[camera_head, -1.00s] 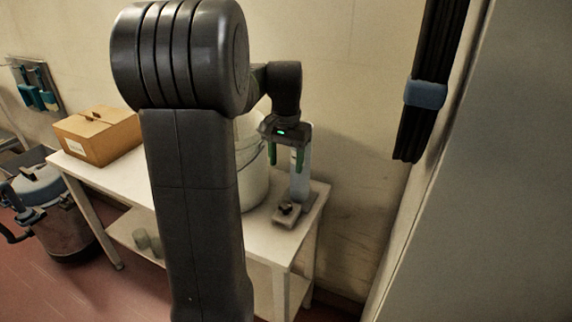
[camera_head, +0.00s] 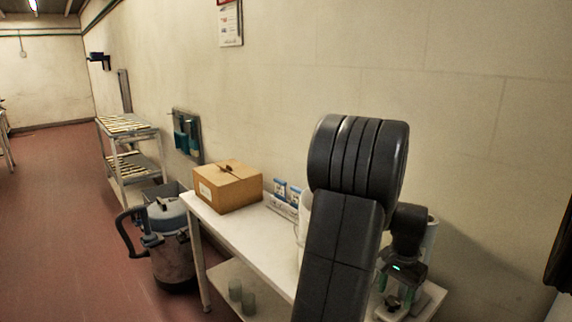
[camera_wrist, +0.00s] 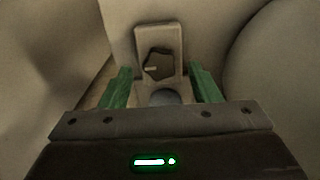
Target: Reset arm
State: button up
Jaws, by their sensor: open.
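My arm stands up in front of the table in the head view and bends down at the right. My gripper (camera_head: 397,288) hangs over the right end of the white table (camera_head: 238,236). In the wrist view my gripper (camera_wrist: 163,82) shows two green fingers spread apart with nothing held between them. Beyond the fingertips is a small pale device with a dark knob (camera_wrist: 157,66). The same device (camera_head: 392,305) shows partly under the gripper in the head view. I cannot tell the exact gap between fingers and device.
A cardboard box (camera_head: 228,190) and small blue-white packs (camera_head: 281,188) are on the table. A white bucket (camera_head: 304,210) is mostly hidden behind my arm. A pale cylinder (camera_head: 431,240) stands behind the gripper. A vacuum-like canister (camera_head: 170,250) stands left; red floor (camera_head: 65,200) is open.

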jog(key=shift+f, duration=0.85)
